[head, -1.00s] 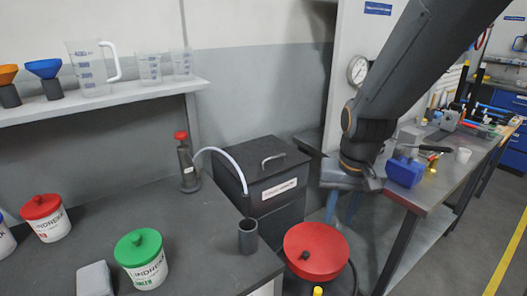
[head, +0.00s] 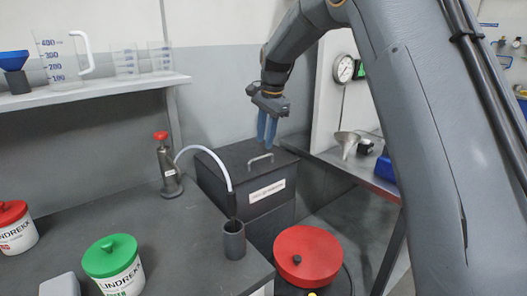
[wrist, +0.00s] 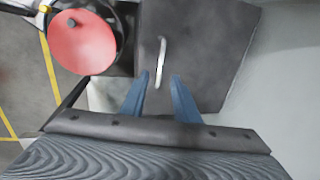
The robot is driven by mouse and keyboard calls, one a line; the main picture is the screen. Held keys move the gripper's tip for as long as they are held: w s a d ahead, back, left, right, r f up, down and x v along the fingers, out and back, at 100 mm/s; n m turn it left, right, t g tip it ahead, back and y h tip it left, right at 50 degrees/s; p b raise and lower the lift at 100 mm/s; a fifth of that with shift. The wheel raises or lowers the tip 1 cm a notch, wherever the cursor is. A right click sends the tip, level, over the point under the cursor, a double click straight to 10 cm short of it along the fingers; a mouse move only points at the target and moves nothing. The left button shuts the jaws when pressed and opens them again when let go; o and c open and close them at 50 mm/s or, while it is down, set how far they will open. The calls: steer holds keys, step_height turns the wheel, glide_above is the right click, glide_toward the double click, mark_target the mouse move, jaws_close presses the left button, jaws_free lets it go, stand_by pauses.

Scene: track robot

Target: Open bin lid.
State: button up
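The dark grey bin (head: 247,207) with a white label stands behind the corner of the dark bench, its lid (head: 225,160) closed. A pale bar handle (head: 260,157) sits on top of the lid. My gripper (head: 267,140), with blue fingers, is above the lid, close to the handle in the head view. In the wrist view my gripper (wrist: 160,82) is open, its fingers apart with the lid handle (wrist: 161,58) between and just beyond them. Nothing is held. The wrist view does not clearly show the height of the fingertips above the handle.
A red round lid (head: 308,258) is in front of the bin, to the right. A pump bottle (head: 169,165) with a white hose and a dark cup (head: 234,240) stand on the left bench. A workbench (head: 350,172) is at right.

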steer(key=p, duration=0.1)
glide_above(263, 167)
steer(key=shift+w+f, duration=0.1)
steer(key=shift+f, duration=2.65)
jaws_close()
